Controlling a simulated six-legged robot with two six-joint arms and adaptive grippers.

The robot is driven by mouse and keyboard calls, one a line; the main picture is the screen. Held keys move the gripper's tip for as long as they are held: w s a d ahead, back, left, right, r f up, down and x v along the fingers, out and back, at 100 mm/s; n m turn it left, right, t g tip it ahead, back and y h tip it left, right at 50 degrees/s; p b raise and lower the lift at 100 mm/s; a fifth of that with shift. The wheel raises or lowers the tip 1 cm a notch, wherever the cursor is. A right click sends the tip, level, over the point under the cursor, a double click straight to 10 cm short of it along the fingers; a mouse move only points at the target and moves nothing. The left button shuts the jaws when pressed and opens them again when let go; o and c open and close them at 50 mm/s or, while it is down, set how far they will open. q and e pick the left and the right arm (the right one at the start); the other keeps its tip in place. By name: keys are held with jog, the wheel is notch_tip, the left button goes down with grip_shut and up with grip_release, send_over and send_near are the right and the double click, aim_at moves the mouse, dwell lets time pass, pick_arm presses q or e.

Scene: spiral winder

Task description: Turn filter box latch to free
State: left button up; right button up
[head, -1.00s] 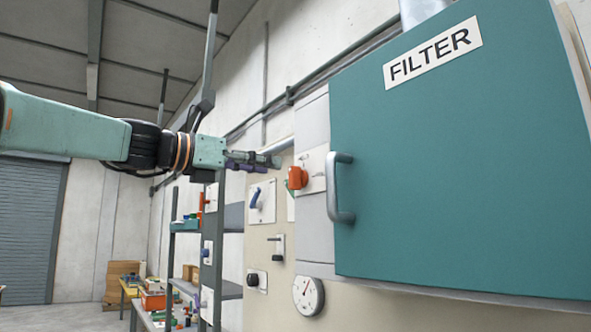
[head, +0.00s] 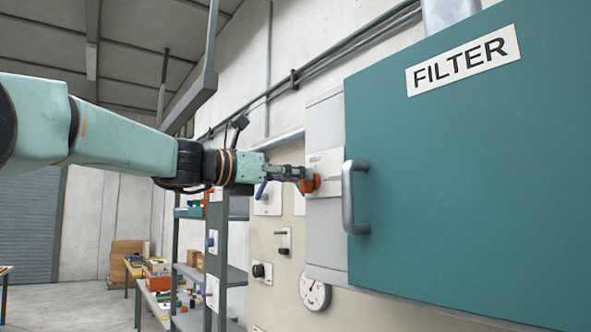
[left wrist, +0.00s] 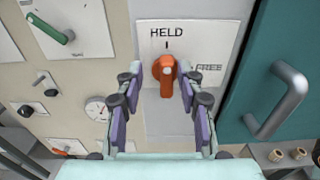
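The filter box latch is an orange knob (left wrist: 166,74) on a white plate marked HELD above and FREE to the right. In the head view the knob (head: 309,183) sits on the grey panel left of the teal FILTER door (head: 440,160). My left gripper (left wrist: 160,84) is open in the left wrist view, with one finger on each side of the knob and small gaps visible. In the head view the left gripper (head: 298,176) reaches the knob from the left. My right gripper is not in view.
The door's grey handle (left wrist: 280,100) stands out right of the latch plate. A round gauge (head: 314,290) and other switches are on the beige panel below and left. Shelves (head: 225,275) stand further left.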

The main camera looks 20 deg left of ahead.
pick_arm(q)
jog(key=shift+w+d+r, duration=0.1)
jog(key=shift+w+d, duration=0.15)
jog(key=shift+d, duration=0.65)
jog(key=shift+s+a, duration=0.15)
jog(key=shift+s, duration=0.05)
jog(key=shift+c, duration=0.3)
jog(key=shift+w+a, duration=0.1)
jog(key=shift+a, duration=0.2)
jog(key=c, duration=0.3)
jog(key=shift+w, duration=0.1)
jog(key=shift+c, duration=0.7)
jog(key=shift+d, duration=0.3)
grip_shut()
jog(key=shift+a, duration=0.1)
